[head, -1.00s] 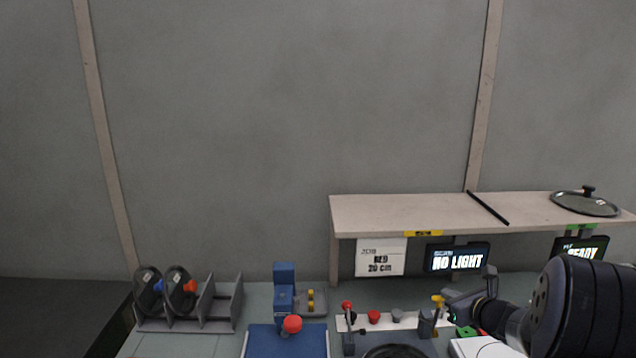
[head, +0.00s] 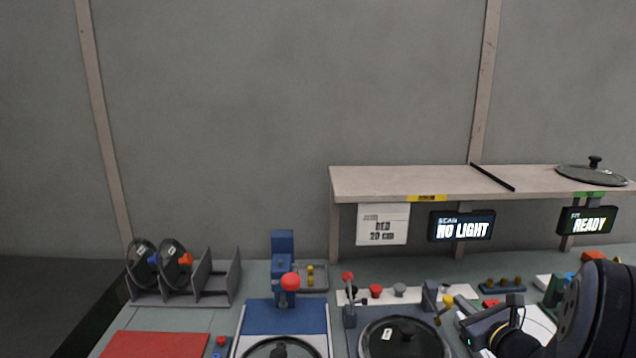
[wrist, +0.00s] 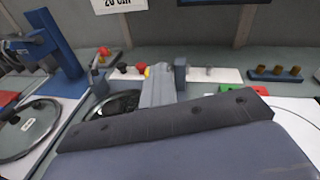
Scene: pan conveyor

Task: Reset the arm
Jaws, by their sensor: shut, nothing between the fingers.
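My arm comes in from the right in the head view, and my gripper (head: 466,314) is at its end, over the right part of the bench. It is shut and empty. It is near a yellow-tipped lever (head: 447,300), and I cannot tell whether they touch. In the wrist view the closed grey fingers (wrist: 158,86) point away over the bench, and the dark gripper body hides much of the lower picture.
A lidded pan (head: 402,338) and a red-knobbed lever (head: 348,295) stand left of my gripper. A blue press-like fixture (head: 284,255) and a lid rack (head: 218,282) are farther left. A shelf (head: 400,183) with a lid (head: 592,177) overhangs the back.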

